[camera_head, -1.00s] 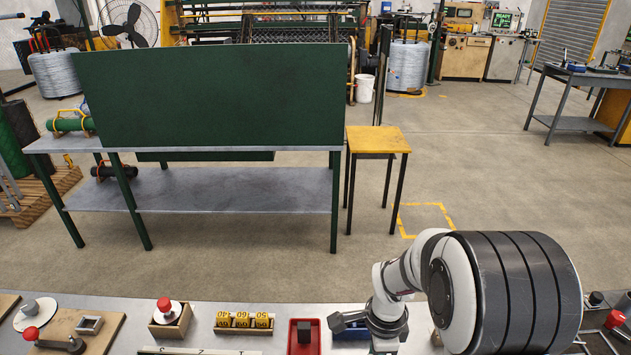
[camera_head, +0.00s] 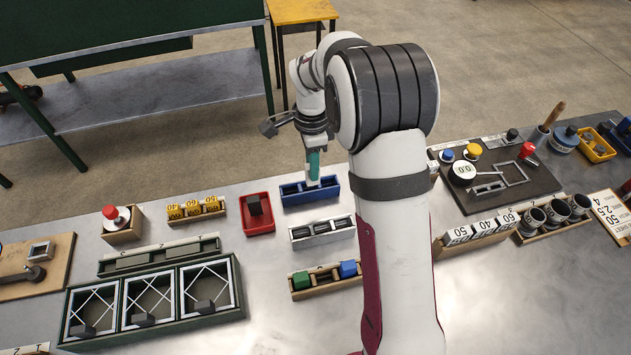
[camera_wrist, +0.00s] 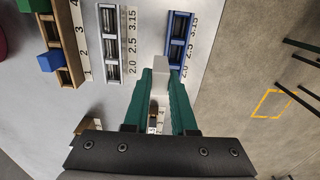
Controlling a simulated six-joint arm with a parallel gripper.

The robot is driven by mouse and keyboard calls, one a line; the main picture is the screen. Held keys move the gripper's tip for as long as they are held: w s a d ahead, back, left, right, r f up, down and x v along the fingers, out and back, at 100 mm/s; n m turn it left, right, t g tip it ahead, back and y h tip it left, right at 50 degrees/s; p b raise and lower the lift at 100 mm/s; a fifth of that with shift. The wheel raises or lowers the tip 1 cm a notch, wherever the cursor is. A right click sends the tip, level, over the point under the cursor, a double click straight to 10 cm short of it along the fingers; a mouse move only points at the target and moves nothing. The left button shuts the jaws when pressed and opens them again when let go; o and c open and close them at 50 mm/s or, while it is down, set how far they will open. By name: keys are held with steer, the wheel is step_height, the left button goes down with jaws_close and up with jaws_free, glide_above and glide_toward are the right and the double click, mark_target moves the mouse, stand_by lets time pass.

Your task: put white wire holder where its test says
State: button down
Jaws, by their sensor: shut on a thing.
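My gripper (camera_head: 314,168) points down over the blue rack (camera_head: 298,195), near its right end. Its green fingers are shut on a small white block, the white wire holder (camera_wrist: 158,68), whose end sticks out past the fingertips in the wrist view. In the head view the block partly overlaps the rack; I cannot tell whether they touch. The blue rack also shows in the wrist view (camera_wrist: 179,32), beside a label reading 2.0, 2.5, 3.15. A grey-white rack (camera_head: 321,232) stands in front of it, with a similar label in the wrist view.
A wooden rack (camera_head: 326,292) with green and blue blocks stands nearer. A red tray (camera_head: 244,222) with a dark block lies left of the blue rack. A dark test board (camera_head: 540,185) with a 0.0 dial is right. My arm covers the middle bench.

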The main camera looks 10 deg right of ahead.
steer(key=shift+w+f, duration=0.5)
steer(key=shift+f, duration=0.7)
steer(key=shift+w+f, duration=0.45)
steer(key=shift+f, duration=0.7)
steer(key=shift+w+f, duration=0.5)
steer(key=shift+f, duration=0.7)
steer(key=c, duration=0.7)
jaws_free()
steer(key=shift+o, duration=0.2)
step_height(320, 180, up, 16)
steer(key=shift+f, duration=0.1)
